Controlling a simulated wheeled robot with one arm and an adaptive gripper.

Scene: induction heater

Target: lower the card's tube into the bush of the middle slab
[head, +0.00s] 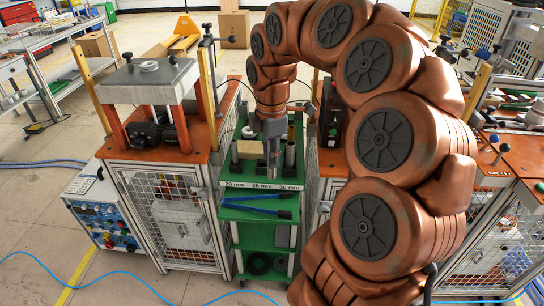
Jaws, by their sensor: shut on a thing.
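My gripper (271,143) points down over the top of the green rack (229,172). It is shut on a narrow grey metal tube (273,167), just above or at the rack's "25 mm" label. I cannot tell whether the tube still touches the rack. Another upright grey tube (290,154) stands right of it, above the "30 mm" label. A grey slab (150,87) with a pale ring-shaped bush (148,65) sits on orange legs on the left machine. The middle slab and its bush are not clearly visible; my arm covers much of that area. I cannot make out the card.
The rack's front label strip (262,184) reads 20, 25 and 30 mm. Blue-handled bars (257,205) lie on a lower shelf. Caged machines flank the rack closely. A yellow post (207,98) rises at the left machine. A blue hose (60,270) crosses the floor.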

